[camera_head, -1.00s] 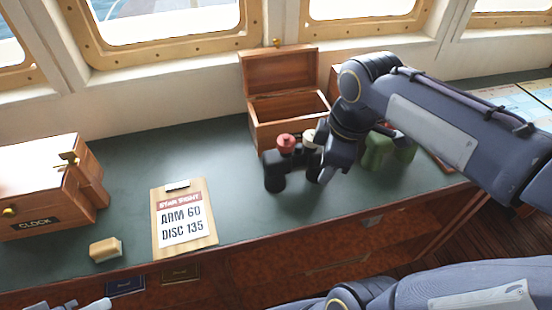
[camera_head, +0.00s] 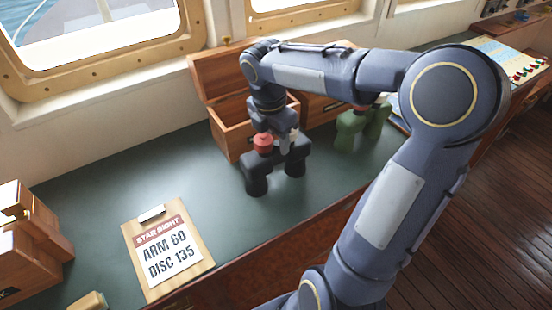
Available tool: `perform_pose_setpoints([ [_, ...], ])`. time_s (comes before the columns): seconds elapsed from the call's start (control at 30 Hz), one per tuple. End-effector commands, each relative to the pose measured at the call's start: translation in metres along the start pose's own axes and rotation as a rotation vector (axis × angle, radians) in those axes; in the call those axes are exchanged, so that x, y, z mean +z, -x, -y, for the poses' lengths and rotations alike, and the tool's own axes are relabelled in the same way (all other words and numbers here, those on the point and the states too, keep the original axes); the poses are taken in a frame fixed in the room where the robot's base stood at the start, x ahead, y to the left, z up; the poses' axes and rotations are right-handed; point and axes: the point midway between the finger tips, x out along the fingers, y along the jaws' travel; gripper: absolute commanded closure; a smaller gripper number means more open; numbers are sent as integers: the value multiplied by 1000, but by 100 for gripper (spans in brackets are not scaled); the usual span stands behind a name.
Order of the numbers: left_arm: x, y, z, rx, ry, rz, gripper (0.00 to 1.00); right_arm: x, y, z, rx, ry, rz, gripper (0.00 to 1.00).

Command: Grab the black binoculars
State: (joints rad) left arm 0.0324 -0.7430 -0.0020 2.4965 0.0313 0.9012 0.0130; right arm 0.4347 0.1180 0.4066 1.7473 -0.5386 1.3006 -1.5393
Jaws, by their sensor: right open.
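The black binoculars (camera_head: 257,181) stand upright on the green counter, in front of an open wooden box. A red eyepiece cap (camera_head: 263,144) tops their left barrel. My right gripper (camera_head: 286,146) reaches down from above at the binoculars' upper middle and right barrel, hiding part of them. Its jaws are open; whether the fingers touch the binoculars I cannot tell. My left gripper is not in view.
The open wooden box (camera_head: 229,133) stands close behind. Green binoculars (camera_head: 347,131) stand to the right, near my forearm. A clipboard (camera_head: 168,250) reading "ARM 60 DISC 135" lies left. The counter between clipboard and black binoculars is clear.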

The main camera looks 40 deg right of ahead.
Motion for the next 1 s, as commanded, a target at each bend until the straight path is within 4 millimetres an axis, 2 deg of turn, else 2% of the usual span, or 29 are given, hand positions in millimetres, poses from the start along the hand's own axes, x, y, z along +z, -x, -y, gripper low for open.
perform_pose_setpoints([
  [0.1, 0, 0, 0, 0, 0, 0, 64, 0, -8, 0, 0, -1, -1, 55],
  [0.3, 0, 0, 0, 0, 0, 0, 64, 0, -9, 0, 1, -1, -1, 55],
  [0.67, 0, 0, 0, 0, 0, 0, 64, 0, -9, 0, 1, -1, -1, 100],
  [1.0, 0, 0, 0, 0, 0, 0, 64, -1, -9, 0, 0, 0, -2, 100],
])
